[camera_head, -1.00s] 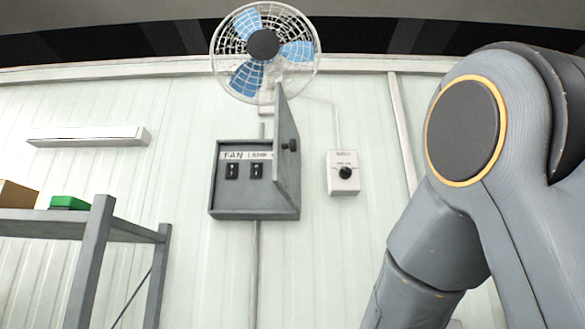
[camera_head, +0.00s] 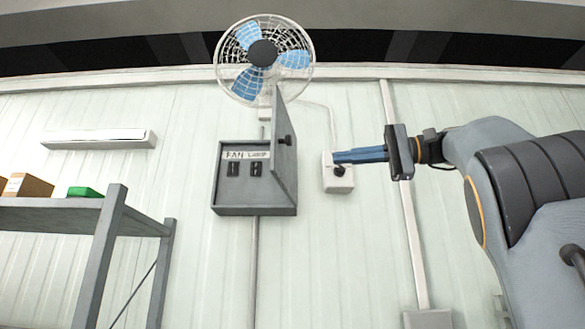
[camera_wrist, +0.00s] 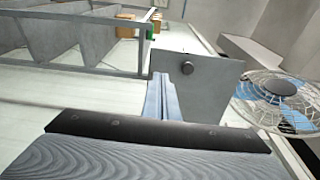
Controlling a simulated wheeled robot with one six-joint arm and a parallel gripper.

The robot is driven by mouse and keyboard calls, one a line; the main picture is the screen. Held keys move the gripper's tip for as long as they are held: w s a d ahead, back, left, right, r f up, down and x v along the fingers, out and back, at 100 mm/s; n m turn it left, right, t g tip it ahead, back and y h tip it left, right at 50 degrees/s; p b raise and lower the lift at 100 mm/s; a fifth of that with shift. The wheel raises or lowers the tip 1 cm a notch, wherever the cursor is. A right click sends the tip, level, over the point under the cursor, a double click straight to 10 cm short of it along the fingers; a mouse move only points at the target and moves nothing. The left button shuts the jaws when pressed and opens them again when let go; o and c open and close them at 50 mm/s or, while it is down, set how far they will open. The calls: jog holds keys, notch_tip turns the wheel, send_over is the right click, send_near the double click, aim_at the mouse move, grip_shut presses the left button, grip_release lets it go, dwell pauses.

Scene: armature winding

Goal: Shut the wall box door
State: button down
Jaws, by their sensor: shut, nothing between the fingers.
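The grey wall box (camera_head: 225,200) hangs on the wall in the head view. Its door (camera_head: 284,165) stands open, hinged on the box's right side and jutting out from the wall, with a dark round knob (camera_head: 285,141) on it. Inside, two dark switches sit under FAN and LAMP labels. My gripper (camera_head: 336,156) is shut and empty, its blue fingers pointing left, to the right of the door and apart from it in the picture.
A caged fan (camera_head: 264,58) is mounted above the box. A white dial box (camera_head: 338,185) on the wall shows partly behind my fingers. A grey shelf (camera_head: 50,218) with a green box (camera_head: 84,192) and a brown box (camera_head: 28,186) stands at left.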

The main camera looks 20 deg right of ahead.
jog(key=p, duration=0.3)
send_near(276, 160)
jog(key=x, duration=0.4)
jog(key=shift+w+a+r, duration=0.25)
jog(key=shift+p+x, duration=0.45)
jog(key=shift+x, duration=0.4)
jog(key=shift+f, duration=0.15)
